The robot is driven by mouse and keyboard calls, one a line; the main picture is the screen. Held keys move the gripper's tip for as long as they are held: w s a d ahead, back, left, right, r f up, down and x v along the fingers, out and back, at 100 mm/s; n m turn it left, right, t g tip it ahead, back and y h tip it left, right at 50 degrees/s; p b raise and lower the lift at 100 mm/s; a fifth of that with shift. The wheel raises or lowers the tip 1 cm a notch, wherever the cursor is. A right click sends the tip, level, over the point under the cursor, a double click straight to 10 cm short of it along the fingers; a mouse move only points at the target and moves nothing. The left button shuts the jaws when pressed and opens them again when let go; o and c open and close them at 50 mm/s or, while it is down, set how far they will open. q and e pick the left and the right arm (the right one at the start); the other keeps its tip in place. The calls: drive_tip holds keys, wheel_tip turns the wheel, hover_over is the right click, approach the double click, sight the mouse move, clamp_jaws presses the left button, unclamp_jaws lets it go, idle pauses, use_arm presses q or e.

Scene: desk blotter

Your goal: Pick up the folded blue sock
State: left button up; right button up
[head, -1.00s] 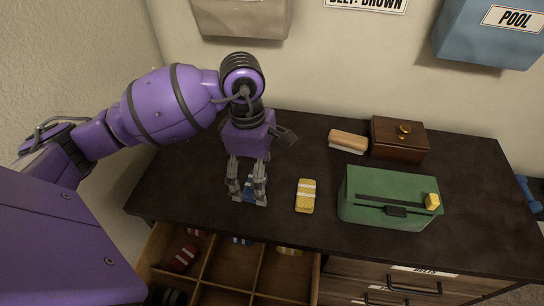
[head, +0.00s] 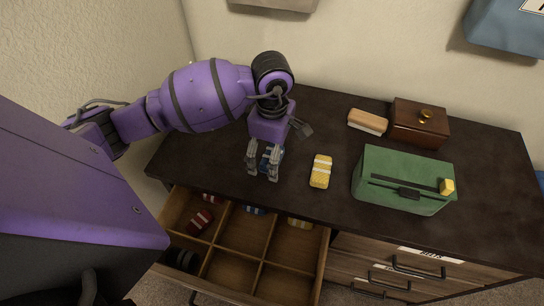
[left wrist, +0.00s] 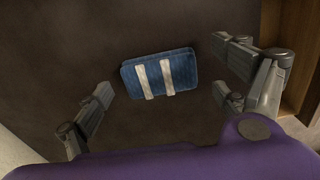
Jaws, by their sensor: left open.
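The folded blue sock (left wrist: 181,72) has two white stripes and lies on the dark desk top. It shows whole in the left wrist view, between the spread fingers and apart from them. In the head view the blue sock (head: 266,157) is partly hidden behind the fingers. My left gripper (head: 264,169) points down over it, open and empty. In the left wrist view the left gripper (left wrist: 163,92) has one finger left of the sock and the others right of it. My right gripper is not in view.
A yellow sock (head: 320,171) lies right of the gripper. Further right are a green box (head: 390,165), a brush (head: 367,122) and a wooden box (head: 418,128). An open divided drawer (head: 243,268) below holds red, blue and yellow socks.

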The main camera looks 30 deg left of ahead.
use_arm(q)
drive_tip(key=c, duration=1)
drive_tip(key=shift+r, duration=0.1)
drive_tip(key=shift+c, duration=0.2)
